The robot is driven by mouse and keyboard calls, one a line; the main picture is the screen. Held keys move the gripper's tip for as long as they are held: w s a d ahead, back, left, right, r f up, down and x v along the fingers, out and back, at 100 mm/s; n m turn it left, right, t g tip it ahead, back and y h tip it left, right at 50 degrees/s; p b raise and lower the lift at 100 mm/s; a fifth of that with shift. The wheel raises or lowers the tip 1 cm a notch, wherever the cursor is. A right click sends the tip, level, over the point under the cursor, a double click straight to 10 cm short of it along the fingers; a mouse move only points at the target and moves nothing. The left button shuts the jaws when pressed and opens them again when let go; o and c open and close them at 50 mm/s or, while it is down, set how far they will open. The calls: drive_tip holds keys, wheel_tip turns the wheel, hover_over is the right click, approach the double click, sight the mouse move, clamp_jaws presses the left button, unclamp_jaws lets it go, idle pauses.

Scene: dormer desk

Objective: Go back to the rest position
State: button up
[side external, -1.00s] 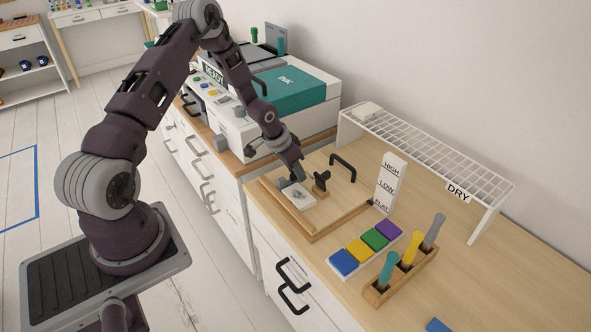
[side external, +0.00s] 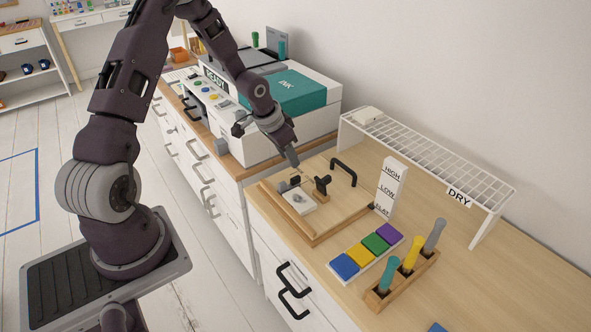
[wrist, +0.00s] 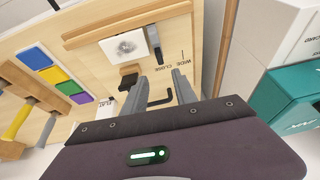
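My gripper (side external: 294,160) is in the air above the back-left part of the wooden desk in the side view, clear of the wooden frame (side external: 316,238). In the wrist view my gripper (wrist: 161,78) has two grey fingers spread apart with nothing between them. A white tile (side external: 299,204) with a grey smudge lies inside the frame, beside a small dark-handled clamp (side external: 323,187). The tile also shows flat in the wrist view (wrist: 112,48).
A white wire rack marked DRY (side external: 425,155) stands along the wall. A HIGH/LOW/FLAT block (side external: 390,185), a strip of coloured pads (side external: 345,267) and a wooden tool holder (side external: 385,296) are to the right. A white machine with a teal INK lid (side external: 285,92) stands behind left.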

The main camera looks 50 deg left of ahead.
drive_tip(key=s+d+r+y, duration=0.1)
drive_tip(key=s+d+r, duration=0.3)
drive_tip(key=r, duration=0.5)
drive_tip(key=s+d+r+y, duration=0.1)
drive_tip(key=s+d+r, duration=0.25)
drive_tip(key=r, duration=0.55)
drive_tip(key=s+d+r+h, duration=0.1)
drive_tip(key=s+d+r, duration=0.2)
drive_tip(key=s, duration=0.6)
drive_tip(key=s+d+r+t+h, duration=0.1)
drive_tip(key=s+d+r, duration=0.3)
drive_tip(key=s+d, duration=0.4)
drive_tip(key=shift+s+d+r, duration=0.15)
drive_tip(key=shift+s+r, duration=0.05)
drive_tip(key=shift+s, duration=0.95)
